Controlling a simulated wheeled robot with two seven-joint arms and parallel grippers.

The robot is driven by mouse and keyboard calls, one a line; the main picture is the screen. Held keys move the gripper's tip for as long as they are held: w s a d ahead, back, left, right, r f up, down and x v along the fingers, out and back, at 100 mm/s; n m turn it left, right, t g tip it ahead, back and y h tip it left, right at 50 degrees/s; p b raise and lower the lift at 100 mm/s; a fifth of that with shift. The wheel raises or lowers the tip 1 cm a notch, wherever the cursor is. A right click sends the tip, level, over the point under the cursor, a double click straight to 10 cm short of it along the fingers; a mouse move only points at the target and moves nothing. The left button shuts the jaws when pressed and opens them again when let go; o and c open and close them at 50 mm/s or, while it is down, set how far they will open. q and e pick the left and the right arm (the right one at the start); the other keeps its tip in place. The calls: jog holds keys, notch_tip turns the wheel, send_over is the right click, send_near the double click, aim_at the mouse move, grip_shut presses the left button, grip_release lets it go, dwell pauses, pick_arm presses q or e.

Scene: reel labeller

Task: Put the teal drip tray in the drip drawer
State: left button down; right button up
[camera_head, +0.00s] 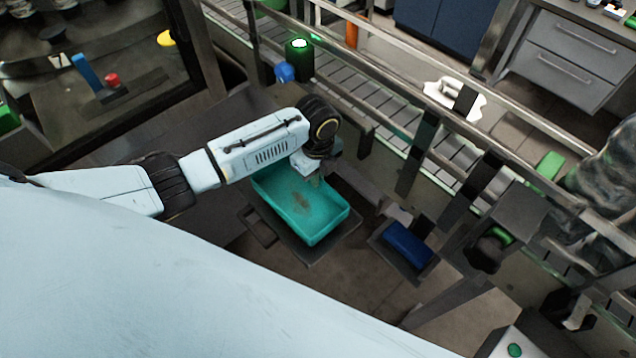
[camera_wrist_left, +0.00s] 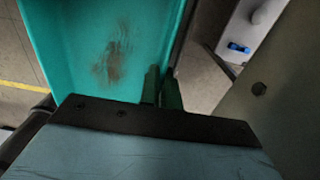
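The teal drip tray (camera_head: 302,205) is in the middle of the head view, open side up, with a brown stain on its floor. My left gripper (camera_head: 308,176) is at the tray's far right rim. In the left wrist view its two dark fingers (camera_wrist_left: 161,90) are close together on either side of the tray's wall, and the stained tray floor (camera_wrist_left: 85,45) fills the upper left. A dark, flat drawer-like part (camera_head: 262,236) shows below and around the tray. I cannot tell whether the tray rests on it or hangs just above. My right gripper is not in view.
A blue block (camera_head: 408,244) lies in a small dark holder to the right of the tray. A railed roller conveyor (camera_head: 395,128) runs behind, with dark posts in front. A green-lit beacon (camera_head: 299,52) and a blue knob (camera_head: 285,72) stand beyond my arm.

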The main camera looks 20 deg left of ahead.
pick_arm(q)
notch_tip(320, 180, down, 4)
jog(key=shift+r, duration=0.2)
jog(key=shift+w+f, duration=0.1)
jog(key=shift+w, duration=0.05)
jog(key=shift+f, duration=0.1)
jog(key=shift+f, duration=0.2)
jog(key=c, duration=1.9)
grip_release()
jog(key=shift+r, duration=0.1)
jog(key=shift+r, duration=3.85)
